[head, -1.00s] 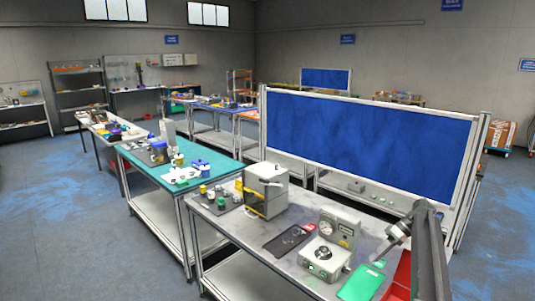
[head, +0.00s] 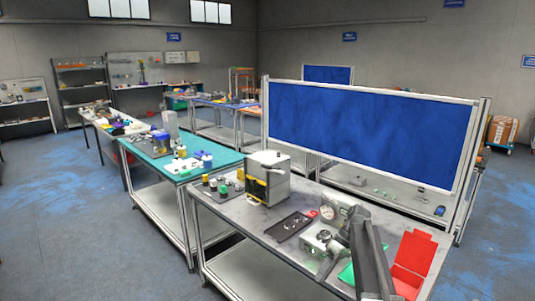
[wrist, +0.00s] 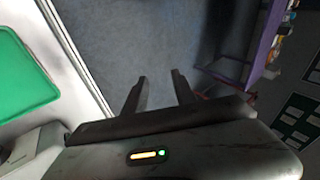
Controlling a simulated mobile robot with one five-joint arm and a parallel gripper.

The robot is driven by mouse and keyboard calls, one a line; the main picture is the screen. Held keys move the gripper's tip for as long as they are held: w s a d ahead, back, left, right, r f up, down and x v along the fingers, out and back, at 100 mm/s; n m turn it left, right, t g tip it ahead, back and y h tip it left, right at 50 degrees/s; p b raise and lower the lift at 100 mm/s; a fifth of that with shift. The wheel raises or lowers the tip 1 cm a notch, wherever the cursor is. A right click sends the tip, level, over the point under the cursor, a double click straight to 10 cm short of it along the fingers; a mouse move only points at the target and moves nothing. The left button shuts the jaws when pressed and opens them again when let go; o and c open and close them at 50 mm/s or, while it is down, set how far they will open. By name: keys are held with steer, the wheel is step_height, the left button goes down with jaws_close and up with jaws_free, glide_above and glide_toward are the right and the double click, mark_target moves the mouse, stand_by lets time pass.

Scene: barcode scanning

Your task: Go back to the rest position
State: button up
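My gripper (wrist: 160,90) shows in the wrist view with its two dark fingers apart and nothing between them. Grey floor lies beyond the fingertips, and a pale table edge (wrist: 78,57) runs along their left. The fingers cannot be made out clearly there. The green mat also shows at the left of the wrist view (wrist: 22,80).
A red open bin (head: 414,258) is right of my arm. A black tray (head: 291,226) and a white-and-yellow box machine (head: 268,178) stand on the bench. A large blue panel (head: 365,135) rises behind it. Open floor lies at the left (head: 60,220).

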steer(key=s+a+f+m+t+h+b, duration=0.1)
steer(key=s+a+f+m+h+b, duration=0.2)
steer(key=s, duration=0.4)
steer(key=s+a+f+h, duration=0.1)
steer(key=s+a+f, duration=0.3)
steer(key=s, duration=0.3)
steer(key=s+d+m, duration=0.1)
steer(key=m, duration=0.1)
steer(key=s+d+f+m+t+h, duration=0.1)
steer(key=d+m, duration=0.1)
steer(key=d+m+t+h, duration=0.1)
steer(key=m, duration=0.1)
steer(key=shift+s+d+f, duration=0.15)
steer(key=shift+s, duration=0.25)
